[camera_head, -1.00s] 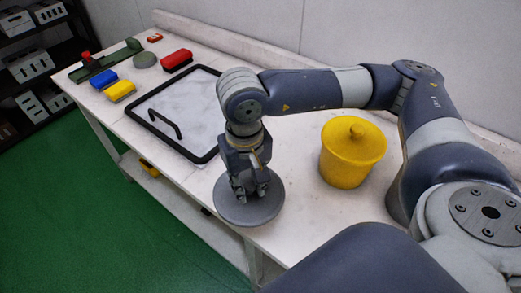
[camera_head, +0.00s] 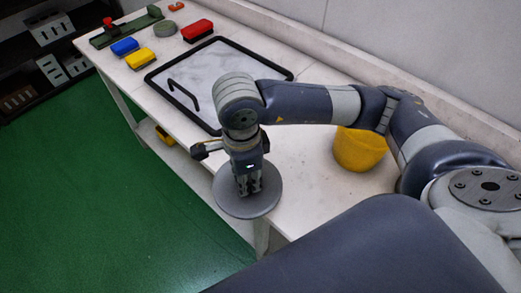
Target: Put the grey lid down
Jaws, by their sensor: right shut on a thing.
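The grey lid (camera_head: 262,203) is a flat round disc at the table's front edge, right of the framed panel. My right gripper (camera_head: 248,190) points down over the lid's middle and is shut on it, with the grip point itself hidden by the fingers. The lid looks level. I cannot tell whether its underside touches the table. My left gripper does not show.
A yellow pot (camera_head: 358,150) stands right of the lid, partly behind my arm. A black-framed panel (camera_head: 222,65) lies left of it. Red (camera_head: 197,31), blue (camera_head: 125,46) and yellow (camera_head: 141,59) blocks sit farther left. The table (camera_head: 307,180) is clear between lid and pot.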

